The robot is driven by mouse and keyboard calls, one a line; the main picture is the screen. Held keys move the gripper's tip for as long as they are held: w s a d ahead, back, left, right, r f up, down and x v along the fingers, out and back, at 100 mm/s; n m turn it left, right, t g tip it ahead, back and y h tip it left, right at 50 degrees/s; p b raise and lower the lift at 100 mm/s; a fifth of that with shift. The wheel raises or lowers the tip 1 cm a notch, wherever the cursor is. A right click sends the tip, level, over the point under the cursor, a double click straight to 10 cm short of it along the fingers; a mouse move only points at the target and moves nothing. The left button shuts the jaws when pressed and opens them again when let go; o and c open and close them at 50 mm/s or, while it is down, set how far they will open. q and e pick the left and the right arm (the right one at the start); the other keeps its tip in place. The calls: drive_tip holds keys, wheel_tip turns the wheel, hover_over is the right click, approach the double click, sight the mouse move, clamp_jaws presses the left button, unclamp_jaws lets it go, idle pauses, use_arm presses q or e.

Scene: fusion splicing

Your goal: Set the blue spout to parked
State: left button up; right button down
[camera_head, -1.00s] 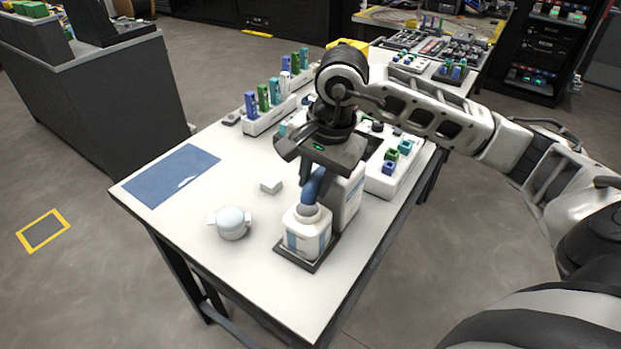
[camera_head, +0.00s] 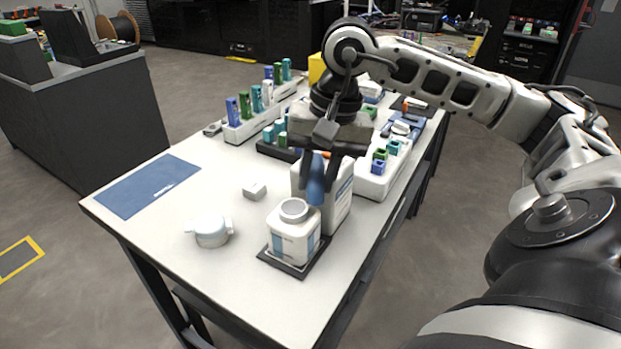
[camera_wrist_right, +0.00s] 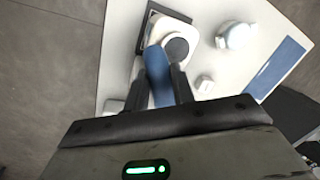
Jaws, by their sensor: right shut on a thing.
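The blue spout (camera_head: 316,186) is between the fingers of my right gripper (camera_head: 320,172), which is shut on it. It also shows between the fingers in the right wrist view (camera_wrist_right: 157,75). A white square bottle (camera_head: 290,243) with a round grey top (camera_head: 293,209) stands on a dark tray (camera_head: 275,262) at the table's near end. A taller white container (camera_head: 338,208) stands right behind it. In the head view the spout shows in front of this container, off the grey top; whether it touches either cannot be told. My left gripper is out of view.
A white round lidded pot (camera_head: 212,232), a small white block (camera_head: 255,190) and a blue mat (camera_head: 150,184) lie to the left. A white rack (camera_head: 250,127) and a white block with coloured pieces (camera_head: 372,184) stand farther back. The front-left tabletop is mostly clear.

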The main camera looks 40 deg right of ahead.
idle(0.3)
drive_tip(key=c, duration=1.2)
unclamp_jaws()
drive_tip(key=shift+o, duration=0.2)
use_arm(q)
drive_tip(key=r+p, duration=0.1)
drive_tip(key=p, duration=0.4)
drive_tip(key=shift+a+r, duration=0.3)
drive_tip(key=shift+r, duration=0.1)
use_arm(e)
wheel_tip(320, 180, up, 16)
drive_tip(key=s+d, duration=0.2)
drive_tip(key=shift+d, duration=0.15)
drive_tip(key=shift+f, duration=0.15)
